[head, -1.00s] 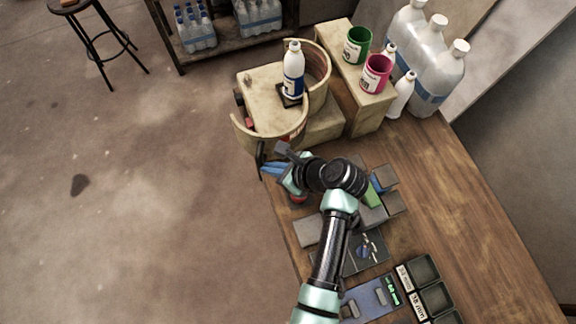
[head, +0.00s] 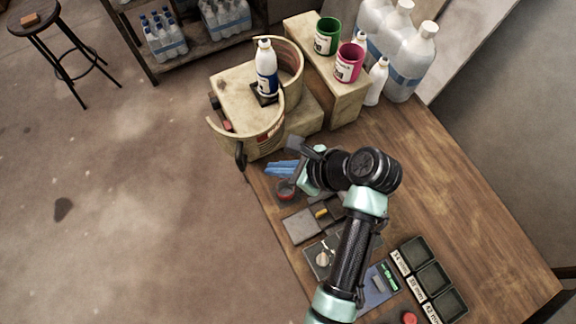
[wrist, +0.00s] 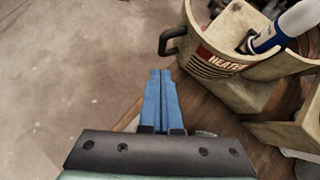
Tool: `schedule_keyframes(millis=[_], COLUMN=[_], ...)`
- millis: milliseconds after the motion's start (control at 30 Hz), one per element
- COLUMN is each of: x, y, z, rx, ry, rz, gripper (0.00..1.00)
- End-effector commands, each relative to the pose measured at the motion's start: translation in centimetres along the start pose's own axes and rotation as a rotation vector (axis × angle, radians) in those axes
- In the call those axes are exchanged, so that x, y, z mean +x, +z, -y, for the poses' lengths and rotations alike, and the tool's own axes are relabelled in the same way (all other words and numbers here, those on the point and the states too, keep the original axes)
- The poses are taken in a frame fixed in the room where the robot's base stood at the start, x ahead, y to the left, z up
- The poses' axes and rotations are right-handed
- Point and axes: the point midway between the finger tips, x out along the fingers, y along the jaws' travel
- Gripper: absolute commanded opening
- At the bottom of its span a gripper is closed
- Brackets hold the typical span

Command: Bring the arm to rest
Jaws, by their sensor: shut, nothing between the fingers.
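My gripper (head: 270,168) has blue fingers, closed together with nothing between them. It is over the left edge of the wooden bench, just below the cream heater (head: 236,92) in the head view. My arm bends over the bench and hides part of its middle. In the wrist view the shut fingers (wrist: 160,98) point up the picture toward the floor. The heater (wrist: 222,56), with its dark handle and label, is to their upper right and looks apart from them.
A white bottle (head: 266,68) stands on the heater. A green cup (head: 326,36) and a pink cup (head: 349,62) stand on a cream block, near large jugs (head: 408,66). Dark trays (head: 432,279) lie at the front. The bench's right side (head: 462,190) is clear.

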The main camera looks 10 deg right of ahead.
Motion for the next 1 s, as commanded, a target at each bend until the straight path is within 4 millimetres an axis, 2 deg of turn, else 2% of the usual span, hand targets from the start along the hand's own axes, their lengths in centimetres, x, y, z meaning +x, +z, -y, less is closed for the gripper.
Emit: schedule_keyframes(millis=[100, 200, 467, 567, 667, 767, 900, 1000], x=[-2.0, -3.0, -3.8, -3.9, -4.6, -6.2, -10.1, -13.6], y=[-0.1, 0.0, 0.0, 0.9, 3.3, 7.2, 14.2, 19.5], z=[0.1, 0.1, 0.0, 1.3, 4.1, 7.7, 11.4, 12.6], rx=[0.000, -0.001, -0.001, -0.086, -0.294, -0.586, -1.008, -1.280], ry=[-0.004, -0.003, -0.001, -0.051, -0.175, -0.351, -0.626, -0.826], rz=[0.000, 0.001, 0.000, -0.009, -0.035, -0.087, -0.196, -0.299], gripper=[0.00, 0.00, 0.00, 0.00, 0.00, 0.00, 0.00, 0.00])
